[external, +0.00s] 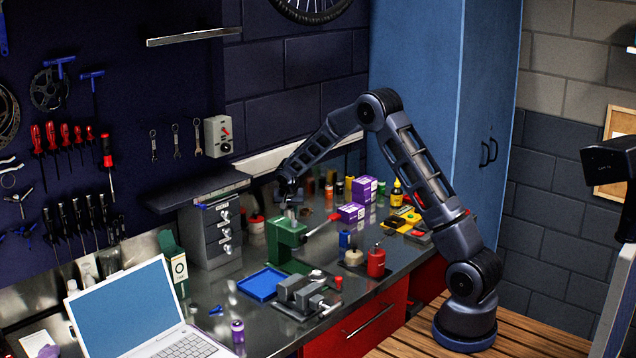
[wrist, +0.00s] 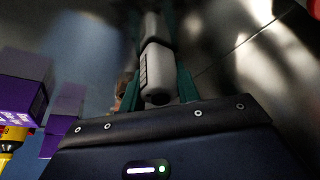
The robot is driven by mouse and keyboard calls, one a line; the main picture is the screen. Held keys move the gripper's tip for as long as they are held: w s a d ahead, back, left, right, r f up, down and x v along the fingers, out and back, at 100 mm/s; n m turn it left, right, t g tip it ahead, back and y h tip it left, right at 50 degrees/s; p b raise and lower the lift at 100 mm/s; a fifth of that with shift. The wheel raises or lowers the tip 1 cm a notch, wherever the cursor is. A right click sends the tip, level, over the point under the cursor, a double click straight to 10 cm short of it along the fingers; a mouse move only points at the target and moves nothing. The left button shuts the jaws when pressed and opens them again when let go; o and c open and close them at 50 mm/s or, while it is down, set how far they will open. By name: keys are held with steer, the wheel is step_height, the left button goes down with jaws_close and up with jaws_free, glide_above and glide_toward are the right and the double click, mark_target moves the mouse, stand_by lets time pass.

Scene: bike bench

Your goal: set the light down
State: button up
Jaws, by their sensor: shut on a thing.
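The light (wrist: 156,72), a grey cylinder with a dark marked panel on its side, shows in the wrist view between two teal fingers. My gripper (wrist: 158,92) is shut on it. The light is too small and dark there to make out clearly. I cannot tell whether it touches the bench.
Purple boxes (external: 363,189) and a yellow bottle (external: 397,194) stand right of my gripper. A grey drawer unit (external: 212,238) stands left. A blue tray (external: 262,284), a grey vise (external: 302,294) and a red can (external: 376,262) are nearer the front. A laptop (external: 130,310) sits front left.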

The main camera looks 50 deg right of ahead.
steer(key=shift+f, duration=0.2)
steer(key=o, duration=1)
steer(key=shift+r, duration=0.1)
steer(key=v, duration=1.2)
steer(key=s+r+n, duration=0.2)
steer(key=s+r, duration=0.9)
steer(key=s, duration=0.2)
steer(key=s+a+r+n+y, duration=0.1)
steer(key=s+r, duration=0.2)
steer(key=s, duration=0.6)
steer(key=s+a+r+n+t+y, duration=0.1)
steer(key=s+r+n, duration=0.1)
steer(key=s, duration=0.7)
steer(key=s+a+r+n, duration=0.1)
steer(key=s+a+r, duration=0.15)
steer(key=s, duration=0.65)
steer(key=s+f+n, duration=0.1)
steer(key=s, duration=0.4)
steer(key=s+f+n, duration=0.1)
steer(key=s, duration=0.3)
steer(key=s+a+f+n+y, duration=0.1)
steer(key=s, duration=0.4)
steer(key=shift+s, duration=0.35)
